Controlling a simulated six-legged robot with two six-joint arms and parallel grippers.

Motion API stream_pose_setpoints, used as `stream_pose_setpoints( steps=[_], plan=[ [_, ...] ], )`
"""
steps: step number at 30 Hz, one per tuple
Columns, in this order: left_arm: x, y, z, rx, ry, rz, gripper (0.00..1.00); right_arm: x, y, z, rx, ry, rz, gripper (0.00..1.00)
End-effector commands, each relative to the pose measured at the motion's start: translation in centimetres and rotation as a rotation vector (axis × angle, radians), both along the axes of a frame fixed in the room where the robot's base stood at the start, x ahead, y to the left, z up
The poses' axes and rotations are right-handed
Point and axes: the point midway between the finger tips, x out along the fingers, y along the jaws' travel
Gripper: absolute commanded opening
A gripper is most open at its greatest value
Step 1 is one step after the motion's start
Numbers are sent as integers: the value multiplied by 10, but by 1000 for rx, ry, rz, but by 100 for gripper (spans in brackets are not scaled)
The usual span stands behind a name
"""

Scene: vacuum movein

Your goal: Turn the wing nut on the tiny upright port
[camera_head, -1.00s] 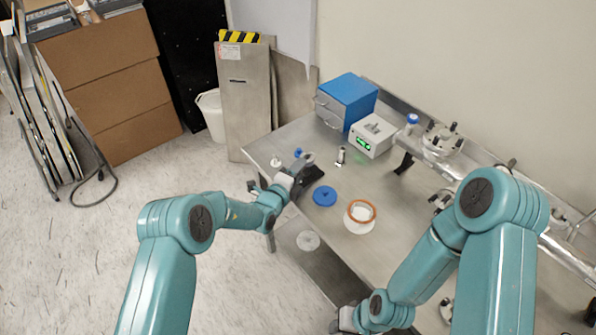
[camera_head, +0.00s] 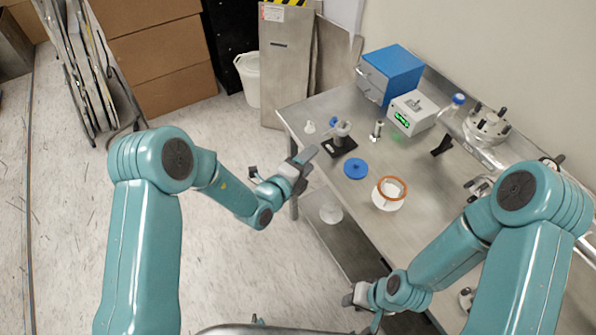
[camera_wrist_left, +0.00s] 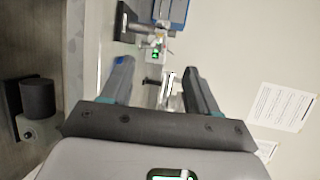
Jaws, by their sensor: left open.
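A small upright metal port (camera_head: 343,130) stands on a black base (camera_head: 338,148) near the left end of the bench. A small blue piece (camera_head: 333,121) shows at its top; I cannot make out a wing nut's shape. My left gripper (camera_head: 280,166) is open and empty, off the bench's left edge and apart from the port. In the left wrist view, its two fingers (camera_wrist_left: 160,82) are spread with nothing held between them. My right gripper (camera_head: 356,296) is low at the bench's front edge; its jaws are too unclear to read.
The metal bench (camera_head: 305,108) also holds a white cap (camera_head: 310,127), a small metal fitting (camera_head: 376,131), a blue disc (camera_head: 355,168), an orange-ringed white part (camera_head: 389,193), a box with a green display (camera_head: 412,112) and a blue box (camera_head: 392,72). Steel piping lies along the back right.

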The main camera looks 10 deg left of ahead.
Motion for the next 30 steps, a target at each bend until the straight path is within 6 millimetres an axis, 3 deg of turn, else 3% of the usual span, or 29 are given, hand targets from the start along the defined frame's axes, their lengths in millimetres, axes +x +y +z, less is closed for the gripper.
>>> stream_pose_setpoints(
  steps=[3,9,20,23,26,29,30],
  plan=[
    [-19,13,3,0,1,1,60,0,0,-6,0,0,0,30],
    [-35,22,6,0,1,1,60,0,0,-8,0,0,0,30],
    [-38,21,7,5,1,-8,60,0,0,-7,0,0,0,30],
    [-51,9,-1,57,6,-98,60,0,0,-7,0,0,0,30],
    [-91,-16,-21,194,-2,-335,60,0,0,-8,0,0,0,30],
    [-158,-35,-51,405,-63,-700,60,0,0,-7,0,0,0,30],
    [-189,-36,-64,498,-113,-863,60,0,0,-7,0,0,0,30]
  ],
)
